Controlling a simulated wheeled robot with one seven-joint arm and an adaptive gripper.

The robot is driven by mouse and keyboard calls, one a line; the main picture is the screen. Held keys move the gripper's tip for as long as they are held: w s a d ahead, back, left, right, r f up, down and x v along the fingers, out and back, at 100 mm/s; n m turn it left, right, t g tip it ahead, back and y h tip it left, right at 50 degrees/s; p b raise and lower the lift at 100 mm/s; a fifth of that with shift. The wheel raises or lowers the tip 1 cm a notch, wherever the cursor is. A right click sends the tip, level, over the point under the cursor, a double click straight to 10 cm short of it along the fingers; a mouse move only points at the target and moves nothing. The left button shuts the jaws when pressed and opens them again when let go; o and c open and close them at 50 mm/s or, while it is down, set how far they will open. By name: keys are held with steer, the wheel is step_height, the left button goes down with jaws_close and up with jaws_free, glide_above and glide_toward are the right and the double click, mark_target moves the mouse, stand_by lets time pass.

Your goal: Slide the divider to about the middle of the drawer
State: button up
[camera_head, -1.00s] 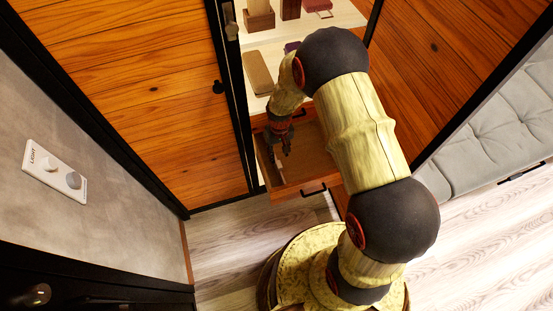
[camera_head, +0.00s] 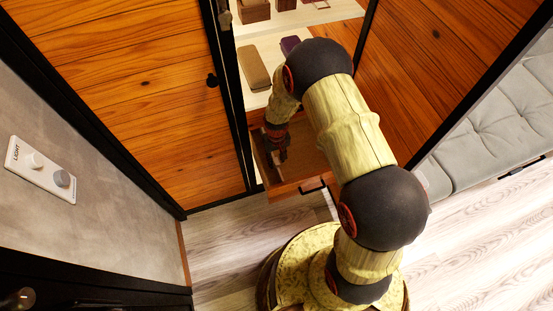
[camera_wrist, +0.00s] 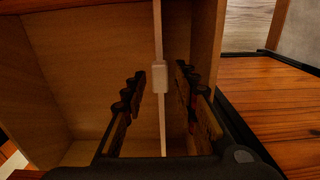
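The drawer (camera_head: 300,187) is pulled out below the shelves in the head view, with a black handle on its front. Its wooden floor shows in the wrist view (camera_wrist: 85,60). The divider (camera_wrist: 157,30) is a thin pale strip running lengthwise, with a small white block (camera_wrist: 159,77) on it. It stands closer to the drawer's right wall in the wrist view, leaving a wide space on its left. My gripper (camera_wrist: 159,70) is open, one finger on each side of the divider, with gaps visible. In the head view my gripper (camera_head: 277,158) reaches into the drawer's left part; the divider cannot be made out there.
Above the drawer, a shelf (camera_head: 262,42) holds a tan case (camera_head: 254,68) and a purple item (camera_head: 290,45). A wood-panelled door (camera_head: 130,90) with a black frame stands close on the left. A grey cushioned seat (camera_head: 490,135) is at right. Floor in front is clear.

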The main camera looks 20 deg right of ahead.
steer(key=c, duration=0.6)
jaws_close()
